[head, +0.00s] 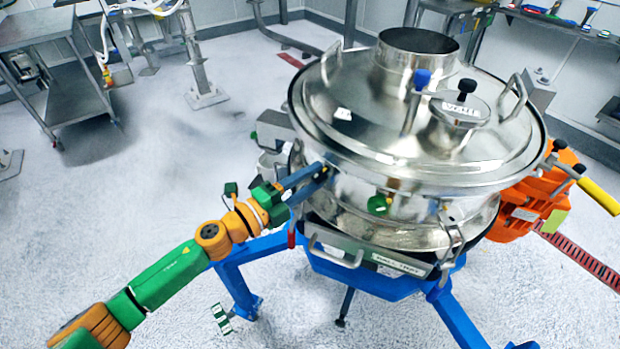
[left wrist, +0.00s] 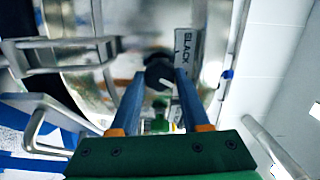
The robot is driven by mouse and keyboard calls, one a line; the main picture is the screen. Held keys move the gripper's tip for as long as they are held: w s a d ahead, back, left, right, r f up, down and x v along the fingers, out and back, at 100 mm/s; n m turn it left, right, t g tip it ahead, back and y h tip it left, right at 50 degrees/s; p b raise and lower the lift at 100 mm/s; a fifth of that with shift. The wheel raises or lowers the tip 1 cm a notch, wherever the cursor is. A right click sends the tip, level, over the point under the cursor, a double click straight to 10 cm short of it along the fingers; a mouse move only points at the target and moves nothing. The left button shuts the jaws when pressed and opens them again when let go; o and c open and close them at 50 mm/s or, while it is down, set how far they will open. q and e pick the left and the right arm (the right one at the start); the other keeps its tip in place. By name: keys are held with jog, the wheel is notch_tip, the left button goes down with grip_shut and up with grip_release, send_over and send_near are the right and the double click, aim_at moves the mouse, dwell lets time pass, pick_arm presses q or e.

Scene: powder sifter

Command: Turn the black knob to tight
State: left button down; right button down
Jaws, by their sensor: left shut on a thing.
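The powder sifter (head: 350,120) is a shiny steel drum on blue legs. The black knob (left wrist: 157,68) shows in the left wrist view on its steel side, with a white pointer mark and a label reading "SLACK" (left wrist: 184,47) just right of it. My left gripper (head: 322,172) reaches the drum's left side from the left, and its blue fingers are shut on the knob, one on each side. In the head view the fingers mostly hide the knob. My right gripper is not in view.
A steel bar handle (head: 336,254) juts from the lower front of the sifter, below my left gripper. A yellow-gripped lever (head: 598,196) and an orange unit (head: 535,200) are at the right. Open floor (head: 200,150) lies to the left.

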pick_arm(q)
jog(key=shift+m, duration=1.5)
jog(key=shift+c, duration=1.9)
grip_release()
jog(key=b+v, duration=0.2)
jog(key=v, duration=0.5)
